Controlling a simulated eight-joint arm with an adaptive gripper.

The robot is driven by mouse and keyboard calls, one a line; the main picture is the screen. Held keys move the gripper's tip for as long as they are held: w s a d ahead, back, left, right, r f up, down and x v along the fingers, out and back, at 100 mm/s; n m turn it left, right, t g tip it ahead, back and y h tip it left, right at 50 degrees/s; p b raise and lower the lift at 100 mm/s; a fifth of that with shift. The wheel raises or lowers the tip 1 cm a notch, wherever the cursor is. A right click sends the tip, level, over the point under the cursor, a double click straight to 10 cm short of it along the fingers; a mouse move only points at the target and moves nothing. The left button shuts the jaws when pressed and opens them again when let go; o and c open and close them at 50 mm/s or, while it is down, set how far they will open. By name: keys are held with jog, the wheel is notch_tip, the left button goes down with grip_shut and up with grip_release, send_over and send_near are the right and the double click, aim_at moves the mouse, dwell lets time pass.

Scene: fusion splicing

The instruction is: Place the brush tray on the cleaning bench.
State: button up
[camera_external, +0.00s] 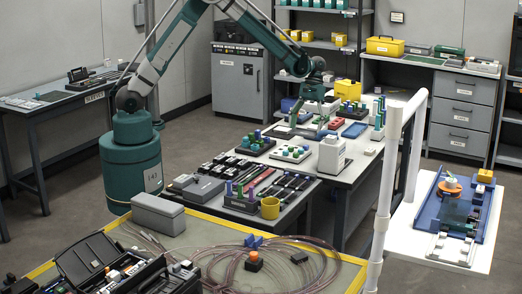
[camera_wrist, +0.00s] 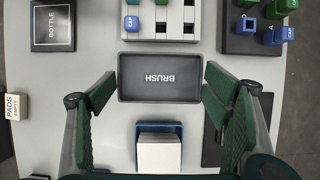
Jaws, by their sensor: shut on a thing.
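The brush tray (camera_wrist: 160,78) is a shallow dark rectangular tray labelled BRUSH, the lettering upside down in the wrist view. My gripper (camera_wrist: 160,86) has its green fingers spread to the tray's width, one at each short side, and is shut on the tray. A pale grey bench top (camera_wrist: 95,60) lies below; I cannot tell whether the tray touches it or hangs just above. In the external view my gripper (camera_external: 311,122) is low over the middle bench (camera_external: 345,178), and the tray is too small and hidden to make out clearly.
Around the tray stand a compartment rack (camera_wrist: 162,35), a blue holder with a white block (camera_wrist: 158,150), a dark BOTTLE pad (camera_wrist: 54,44), a PADS box (camera_wrist: 14,106) and a dark tray with green and blue caps (camera_wrist: 250,42). Bare bench shows left of the tray.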

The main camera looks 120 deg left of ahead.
aim_at(306, 132)
jog(key=shift+f, duration=0.9)
jog(key=shift+f, duration=0.15)
jog(key=shift+f+b, duration=0.45)
jog(key=shift+f, duration=1.3)
jog(key=shift+f, duration=0.15)
jog(key=o, duration=0.9)
jog(key=p+v, duration=0.2)
jog(key=v, duration=1)
